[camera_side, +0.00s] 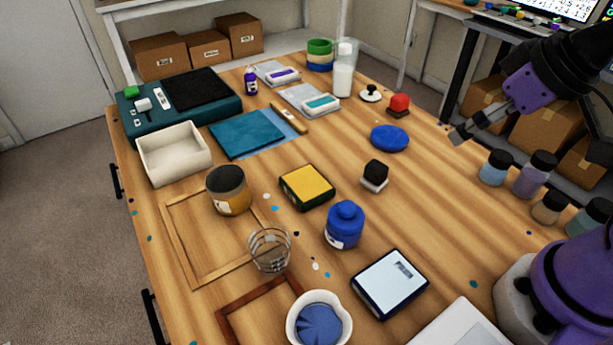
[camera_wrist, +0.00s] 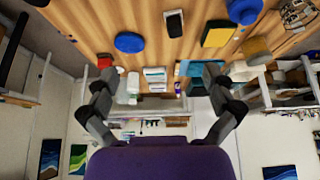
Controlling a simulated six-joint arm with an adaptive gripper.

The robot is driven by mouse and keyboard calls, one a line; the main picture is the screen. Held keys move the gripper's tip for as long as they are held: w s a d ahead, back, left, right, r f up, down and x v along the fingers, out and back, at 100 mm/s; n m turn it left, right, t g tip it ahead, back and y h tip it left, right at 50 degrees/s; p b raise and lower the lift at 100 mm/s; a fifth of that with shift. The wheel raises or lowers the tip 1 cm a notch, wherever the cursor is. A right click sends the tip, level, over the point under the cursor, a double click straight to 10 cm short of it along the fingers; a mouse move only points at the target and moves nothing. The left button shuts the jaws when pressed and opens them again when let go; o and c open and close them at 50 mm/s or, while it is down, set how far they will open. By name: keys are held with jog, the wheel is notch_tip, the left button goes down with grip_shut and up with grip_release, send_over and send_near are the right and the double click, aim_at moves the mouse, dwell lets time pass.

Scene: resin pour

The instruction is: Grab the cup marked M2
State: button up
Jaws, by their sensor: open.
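No M2 mark is legible in either view. A white cup (camera_side: 290,322) with blue contents stands at the table's front edge. My gripper (camera_side: 474,126) is raised at the right of the side view, well apart from both cups. In the wrist view my gripper (camera_wrist: 159,73) has its two fingers spread wide with nothing between them.
A blue bottle (camera_side: 344,226), an amber jar (camera_side: 228,190), a yellow-topped box (camera_side: 307,186) and a tablet-like scale (camera_side: 390,283) surround the clear cup. Thin wooden frames (camera_side: 178,238) lie beside it. Several small jars (camera_side: 535,174) line the right. The table's middle right is fairly clear.

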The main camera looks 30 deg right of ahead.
jog(key=m+g, duration=0.2)
jog(key=g, duration=0.4)
send_over(269, 239)
jog(key=s, duration=0.3)
notch_tip(269, 239, down, 3)
jog(key=f, duration=0.7)
jog(key=a+f, duration=0.1)
jog(key=f, duration=0.2)
jog(key=shift+w+f, duration=0.15)
jog(key=shift+w, duration=0.25)
jog(key=c, duration=0.9)
